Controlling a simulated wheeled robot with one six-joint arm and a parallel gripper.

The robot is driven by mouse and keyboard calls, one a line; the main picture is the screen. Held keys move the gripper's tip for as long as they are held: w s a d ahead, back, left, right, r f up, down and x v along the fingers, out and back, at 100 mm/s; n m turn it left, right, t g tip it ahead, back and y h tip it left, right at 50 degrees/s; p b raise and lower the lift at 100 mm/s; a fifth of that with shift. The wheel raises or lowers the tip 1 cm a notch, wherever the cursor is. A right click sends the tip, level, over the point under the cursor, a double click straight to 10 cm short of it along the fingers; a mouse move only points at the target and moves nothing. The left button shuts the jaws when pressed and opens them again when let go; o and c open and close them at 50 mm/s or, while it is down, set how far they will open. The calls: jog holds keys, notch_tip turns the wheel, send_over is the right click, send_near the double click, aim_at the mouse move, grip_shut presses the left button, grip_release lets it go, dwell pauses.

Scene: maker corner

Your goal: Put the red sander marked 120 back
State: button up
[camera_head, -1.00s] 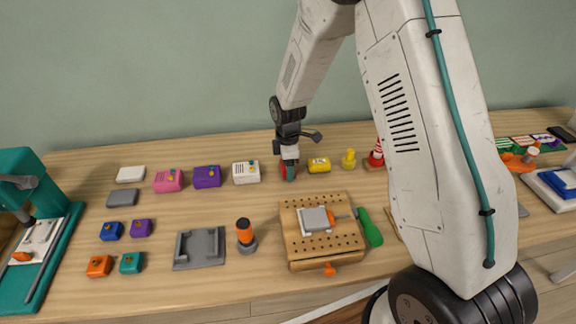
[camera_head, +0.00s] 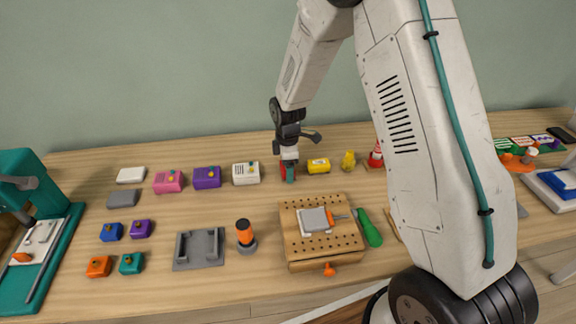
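A red block (camera_head: 283,173), likely the red sander, is at the back of the bench between a white block and a yellow block. Its marking cannot be read. My gripper (camera_head: 290,172) points down at it, with a teal finger in front of its near face and red showing on both sides. The other finger is hidden, so I cannot tell whether the gripper grips the block or is apart from it.
The white block (camera_head: 246,173) is close on the left and the yellow block (camera_head: 318,166) close on the right. Purple (camera_head: 207,177) and pink (camera_head: 168,182) blocks continue the row leftward. A wooden perforated block (camera_head: 320,252) stands in front. Bare bench lies between.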

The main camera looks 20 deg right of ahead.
jog(key=s+r+m, duration=0.1)
jog(key=s+r, duration=0.2)
jog(key=r, duration=0.7)
jog(key=s+r+m, duration=0.2)
jog(key=s+r, duration=0.1)
jog(key=r, duration=0.7)
jog(key=s+d+r+m, duration=0.1)
jog(key=s+r+m, duration=0.2)
jog(key=s, duration=0.7)
jog(key=s+d+r+m, duration=0.1)
jog(key=s+r+m, duration=0.3)
jog(key=s, duration=0.5)
jog(key=s+d+r+m+t, duration=0.1)
jog(key=s+r+m, duration=0.2)
jog(key=s, duration=0.7)
jog(key=m, duration=0.2)
jog(key=shift+s+r+m, duration=0.35)
jog(key=shift+r+m, duration=0.05)
